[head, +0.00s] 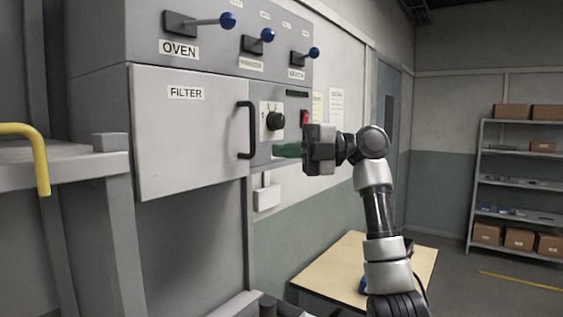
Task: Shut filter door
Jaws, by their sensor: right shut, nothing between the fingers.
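The filter door (188,130) is a light grey panel labelled FILTER on the front of a grey cabinet. It has a black vertical bar handle (247,130) near its right edge. Its face looks about flush with the cabinet front, though its left edge stands out a little; I cannot tell whether it is fully closed. I see no contact with the handle. My left gripper is not in view.
Above the door are levers with blue knobs (227,19), one labelled OVEN. A black dial (275,121) and red switch (304,117) sit right of the handle. A low wooden-topped table (330,272) stands below. A yellow bent bar (38,155) is at left; shelves (520,160) stand far right.

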